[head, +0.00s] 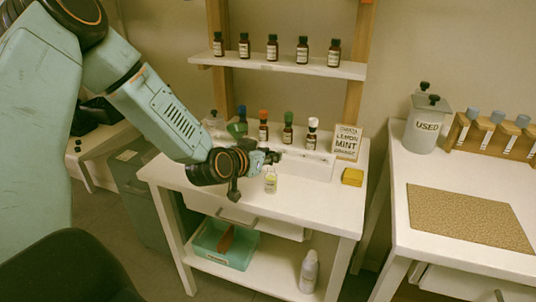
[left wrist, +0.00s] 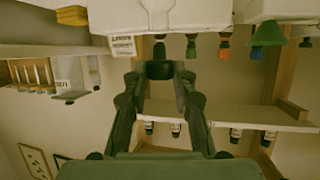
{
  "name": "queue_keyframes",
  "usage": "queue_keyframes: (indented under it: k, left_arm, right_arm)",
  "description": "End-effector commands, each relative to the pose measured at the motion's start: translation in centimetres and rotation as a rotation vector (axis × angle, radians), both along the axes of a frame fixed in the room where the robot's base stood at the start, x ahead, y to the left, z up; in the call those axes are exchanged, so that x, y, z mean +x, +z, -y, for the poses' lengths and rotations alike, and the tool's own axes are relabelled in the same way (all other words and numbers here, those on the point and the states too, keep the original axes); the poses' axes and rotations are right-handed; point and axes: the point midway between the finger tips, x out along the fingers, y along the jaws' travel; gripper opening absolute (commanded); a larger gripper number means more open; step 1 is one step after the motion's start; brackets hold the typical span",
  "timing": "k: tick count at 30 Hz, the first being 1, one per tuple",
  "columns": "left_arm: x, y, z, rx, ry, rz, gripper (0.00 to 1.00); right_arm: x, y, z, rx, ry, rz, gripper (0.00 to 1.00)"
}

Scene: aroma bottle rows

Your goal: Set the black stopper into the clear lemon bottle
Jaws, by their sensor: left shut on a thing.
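The clear lemon bottle (head: 271,183), small with pale yellow liquid inside, stands upright on the white table. My left gripper (head: 270,157) is just above and behind it in the head view, apart from the bottle. In the left wrist view my left gripper (left wrist: 159,72) is shut on a small dark thing, which looks like the black stopper (left wrist: 159,69). My right gripper is out of view.
Behind the gripper are a row of brown bottles with coloured caps (head: 288,130), a white rack (head: 305,165) and a sign (head: 347,142). A yellow block (head: 352,177) lies to the right. The table front is clear. Above is a shelf (head: 280,66) of brown bottles.

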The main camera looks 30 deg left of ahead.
Motion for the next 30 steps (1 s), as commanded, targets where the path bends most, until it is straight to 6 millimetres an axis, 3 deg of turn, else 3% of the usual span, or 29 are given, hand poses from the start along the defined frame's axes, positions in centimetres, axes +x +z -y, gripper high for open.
queue_keyframes:
  k: [30]
  left_arm:
    - [0.0, -1.2, 0.1, 0.001, 0.000, 0.001, 0.01]
  right_arm:
    - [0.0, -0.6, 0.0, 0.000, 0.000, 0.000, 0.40]
